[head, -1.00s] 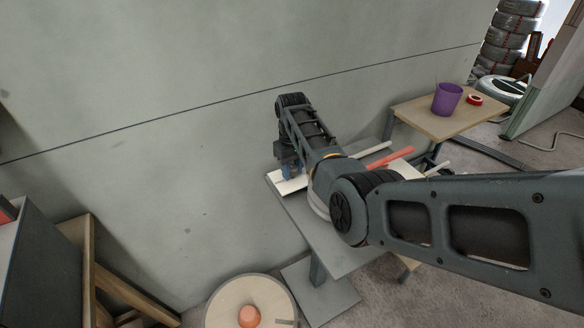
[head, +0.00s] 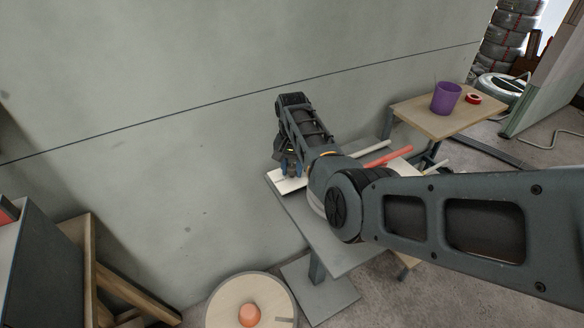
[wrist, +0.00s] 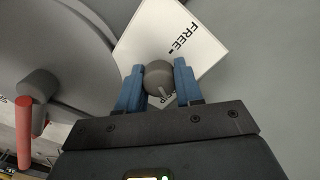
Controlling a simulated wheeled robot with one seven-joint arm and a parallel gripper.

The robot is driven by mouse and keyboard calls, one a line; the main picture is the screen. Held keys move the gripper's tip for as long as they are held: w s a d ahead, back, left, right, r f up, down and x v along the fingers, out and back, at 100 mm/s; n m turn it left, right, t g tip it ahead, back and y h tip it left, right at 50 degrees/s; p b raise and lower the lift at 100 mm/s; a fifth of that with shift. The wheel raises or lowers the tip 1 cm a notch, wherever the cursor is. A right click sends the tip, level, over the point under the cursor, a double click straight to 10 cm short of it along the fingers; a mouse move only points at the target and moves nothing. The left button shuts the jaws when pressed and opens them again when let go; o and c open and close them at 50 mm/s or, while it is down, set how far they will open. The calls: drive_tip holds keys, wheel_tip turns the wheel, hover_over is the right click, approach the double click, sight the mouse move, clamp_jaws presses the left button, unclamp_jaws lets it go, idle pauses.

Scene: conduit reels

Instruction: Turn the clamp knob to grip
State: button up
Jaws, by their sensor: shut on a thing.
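The clamp knob (wrist: 158,77) is a small grey round knob on a white plate (wrist: 150,38) in the wrist view. The plate reads "FREE" above; a partly covered word ending in "IP" is below. A pale line on the knob points down and slightly right, toward that lower word. My gripper (wrist: 159,72) has its blue fingers shut on the knob, one on each side. In the head view my gripper (head: 291,168) is over the white plate (head: 288,185) at the grey bench's far left end; the knob is hidden there.
A large grey disc (wrist: 60,45) lies left of the plate, with a red rod (wrist: 23,120) beside it. The wall (head: 150,150) is close behind the bench (head: 335,258). A wooden table (head: 425,120) holds a purple cup (head: 446,98). A pale reel (head: 225,300) stands in front.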

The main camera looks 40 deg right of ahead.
sight(292, 166)
drive_tip(key=shift+w+d+r+m, duration=0.1)
drive_tip(key=shift+m, duration=0.3)
drive_tip(key=o, duration=1)
drive_tip(key=shift+r, duration=3.85)
